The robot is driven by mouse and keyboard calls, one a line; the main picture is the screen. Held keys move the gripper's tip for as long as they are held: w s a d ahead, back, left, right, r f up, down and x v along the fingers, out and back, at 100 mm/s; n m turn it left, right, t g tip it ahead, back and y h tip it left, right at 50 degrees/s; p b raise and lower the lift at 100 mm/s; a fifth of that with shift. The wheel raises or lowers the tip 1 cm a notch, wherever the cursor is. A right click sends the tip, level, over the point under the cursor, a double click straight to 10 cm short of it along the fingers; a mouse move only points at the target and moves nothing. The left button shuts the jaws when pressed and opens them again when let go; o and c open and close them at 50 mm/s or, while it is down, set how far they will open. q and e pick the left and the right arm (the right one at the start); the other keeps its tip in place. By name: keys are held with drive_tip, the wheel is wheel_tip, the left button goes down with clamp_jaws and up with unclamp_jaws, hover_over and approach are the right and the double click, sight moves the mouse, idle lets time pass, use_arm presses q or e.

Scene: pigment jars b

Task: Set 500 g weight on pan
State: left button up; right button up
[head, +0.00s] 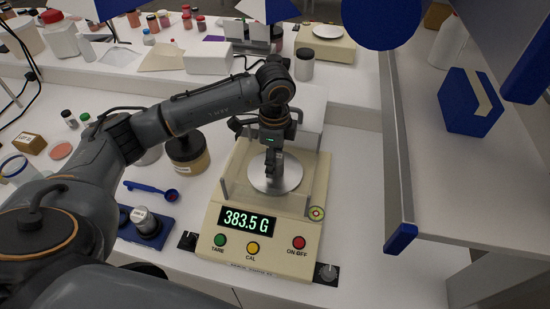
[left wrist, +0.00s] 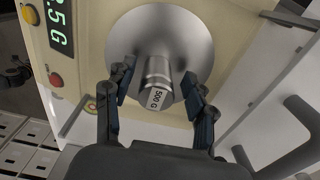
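The balance (head: 258,237) has a round metal pan (head: 290,181) behind clear walls, and its display reads 383.5 G. In the left wrist view, the metal weight marked 500 G (left wrist: 157,84) is at the pan (left wrist: 190,35) and appears to rest on it. My left gripper (head: 271,172) reaches down over the pan in the head view and largely hides the weight there. In the left wrist view, its fingers (left wrist: 158,100) are spread on either side of the weight, with a gap visible on each side. My right gripper is not in view.
A blue holder (head: 158,240) with a metal weight (head: 143,219) stands left of the balance. A blue scoop (head: 150,187) and a brown jar (head: 187,153) are behind it. The balance's clear walls stand close around the pan. A shelf unit (head: 450,190) is on the right.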

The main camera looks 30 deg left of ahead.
use_arm(q)
drive_tip(key=shift+d, duration=0.1)
drive_tip(key=shift+r, duration=0.5)
wheel_tip(320, 180, up, 10)
drive_tip(key=b, duration=0.2)
drive_tip(key=shift+b, duration=0.4)
drive_tip(key=shift+r, duration=0.75)
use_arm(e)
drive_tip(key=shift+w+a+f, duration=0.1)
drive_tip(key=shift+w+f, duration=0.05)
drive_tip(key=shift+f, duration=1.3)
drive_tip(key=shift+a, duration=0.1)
